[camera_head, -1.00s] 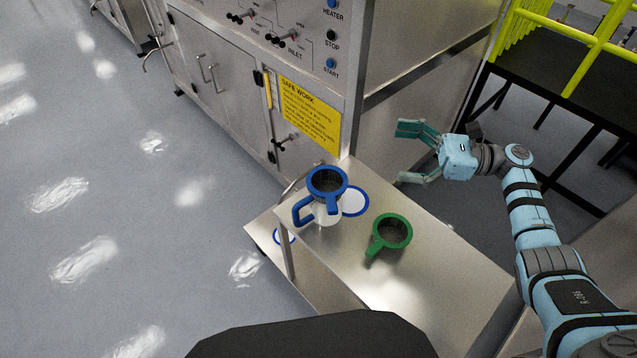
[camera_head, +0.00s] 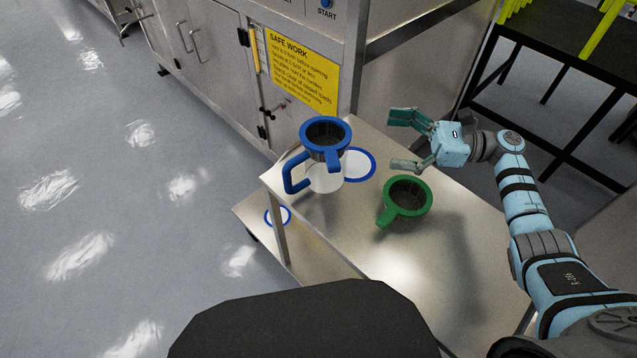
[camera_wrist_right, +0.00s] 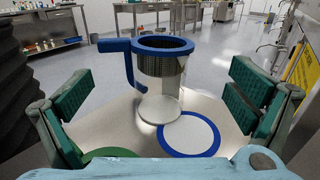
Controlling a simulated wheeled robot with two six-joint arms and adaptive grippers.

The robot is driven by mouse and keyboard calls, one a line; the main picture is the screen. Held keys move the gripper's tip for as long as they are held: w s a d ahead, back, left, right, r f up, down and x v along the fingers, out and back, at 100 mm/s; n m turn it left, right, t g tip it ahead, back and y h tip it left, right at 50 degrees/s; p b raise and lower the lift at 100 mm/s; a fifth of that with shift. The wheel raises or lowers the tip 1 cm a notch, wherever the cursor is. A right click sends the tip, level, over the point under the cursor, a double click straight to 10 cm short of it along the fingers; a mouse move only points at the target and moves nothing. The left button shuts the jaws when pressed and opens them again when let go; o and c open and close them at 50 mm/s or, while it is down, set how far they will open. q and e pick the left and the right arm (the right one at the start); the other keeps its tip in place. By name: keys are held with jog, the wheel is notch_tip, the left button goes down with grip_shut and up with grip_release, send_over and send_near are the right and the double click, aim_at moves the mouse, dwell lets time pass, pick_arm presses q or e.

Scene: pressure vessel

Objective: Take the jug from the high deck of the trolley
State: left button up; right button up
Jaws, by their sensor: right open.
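The jug (camera_head: 325,157) stands upright on the high deck (camera_head: 400,268) of the trolley, near its far left corner. It has a clear body, a blue rim and a blue handle on the left. In the right wrist view the jug (camera_wrist_right: 160,67) stands ahead between the finger pads, handle to the left. My right gripper (camera_head: 397,142) is open and empty at the deck's far right edge. Its fingers point left, towards the jug, apart from it. My left gripper is not in view.
A white disc with a blue ring (camera_head: 357,164) lies beside the jug. A second blue ring (camera_head: 278,216) marks the lower deck. A steel cabinet (camera_head: 205,60) stands behind. The deck's near part is clear.

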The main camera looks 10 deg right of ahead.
notch_tip(320, 180, down, 5)
jog(key=b, duration=0.3)
jog(key=shift+r, duration=0.15)
jog(key=p, duration=0.4)
send_near(314, 166)
jog(key=w+a, duration=0.6)
jog(key=w, duration=0.1)
jog(key=shift+a+r, duration=0.25)
jog(key=shift+a, duration=0.15)
jog(key=shift+a+f, duration=0.1)
jog(key=shift+a, duration=0.25)
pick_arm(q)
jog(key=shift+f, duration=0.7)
pick_arm(e)
jog(key=shift+d, duration=0.1)
jog(key=c, duration=2)
